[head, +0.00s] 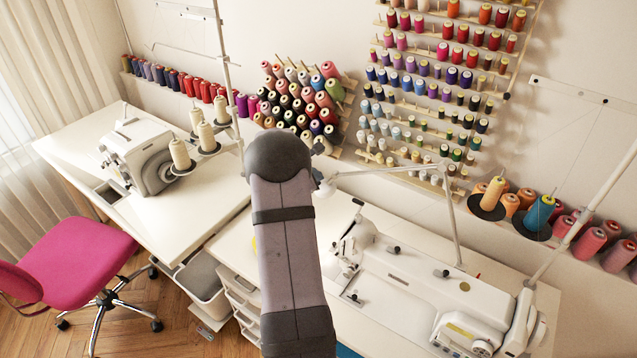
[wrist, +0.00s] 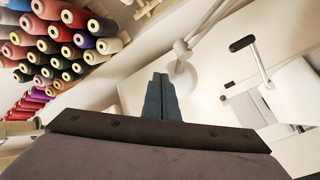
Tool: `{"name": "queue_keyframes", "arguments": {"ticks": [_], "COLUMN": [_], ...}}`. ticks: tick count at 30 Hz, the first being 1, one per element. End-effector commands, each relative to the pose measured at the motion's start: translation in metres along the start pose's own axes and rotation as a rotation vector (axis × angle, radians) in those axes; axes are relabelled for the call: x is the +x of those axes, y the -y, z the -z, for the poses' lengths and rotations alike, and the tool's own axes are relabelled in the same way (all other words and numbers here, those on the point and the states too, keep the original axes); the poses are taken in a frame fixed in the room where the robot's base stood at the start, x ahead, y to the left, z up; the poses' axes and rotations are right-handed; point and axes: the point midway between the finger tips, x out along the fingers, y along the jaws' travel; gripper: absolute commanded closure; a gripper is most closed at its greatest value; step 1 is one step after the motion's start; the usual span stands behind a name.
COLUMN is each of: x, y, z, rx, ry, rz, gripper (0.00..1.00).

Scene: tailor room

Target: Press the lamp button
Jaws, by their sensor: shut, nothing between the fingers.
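A white jointed lamp (head: 385,170) stands on the right-hand table in the head view. Its thin arm runs from beside my arm to the right, then bends down towards the sewing machine. I cannot make out the lamp button. My own arm hides the gripper in the head view.
A white sewing machine (head: 410,285) lies along the right-hand table, close to the lamp. Thread cones on a rack (wrist: 62,50) stand left of the gripper in the wrist view. Another machine (head: 140,155) stands on the left table. A pink chair (head: 75,262) is at the lower left.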

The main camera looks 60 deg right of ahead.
Motion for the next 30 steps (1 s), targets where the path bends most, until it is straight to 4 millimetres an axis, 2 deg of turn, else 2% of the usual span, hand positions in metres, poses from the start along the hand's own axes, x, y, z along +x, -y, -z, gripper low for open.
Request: {"name": "queue_keyframes", "arguments": {"ticks": [30], "x": [0.0067], "y": [0.0050], "z": [0.0049], "rx": [0.000], "ry": [0.000], "rz": [0.000], "gripper": [1.00]}}
